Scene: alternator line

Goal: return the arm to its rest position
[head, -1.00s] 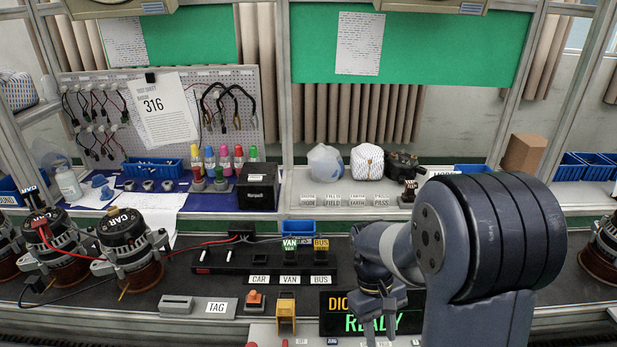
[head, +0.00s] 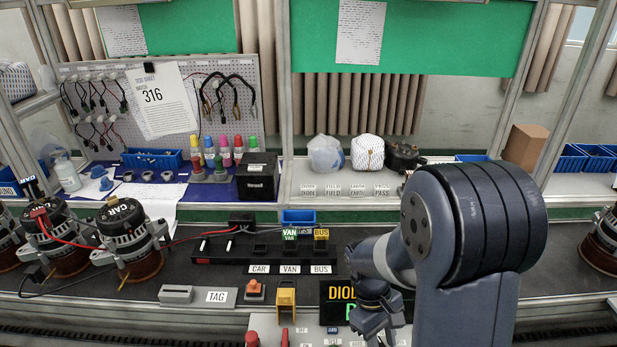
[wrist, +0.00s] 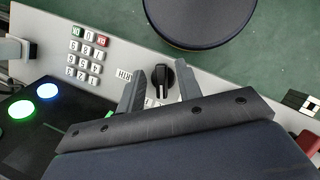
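My gripper (head: 375,318) is low in front of the dark display panel (head: 338,291) and hides much of its green lettering. In the wrist view my gripper (wrist: 159,78) has its two grey fingers apart. A black rotary knob (wrist: 159,84) on the grey control panel (wrist: 116,27) shows between the fingers. I cannot tell how far the fingertips are above it. Nothing is visibly held. My arm's large dark joint fills the right of the head view.
A keypad (wrist: 87,52) and lit green (wrist: 21,109) and blue lamps lie left of the fingers. A yellow block (head: 286,298) and red button (head: 254,290) stand left of my gripper. Alternators (head: 127,238) with red leads sit at the left. The conveyor right of my arm has bare room.

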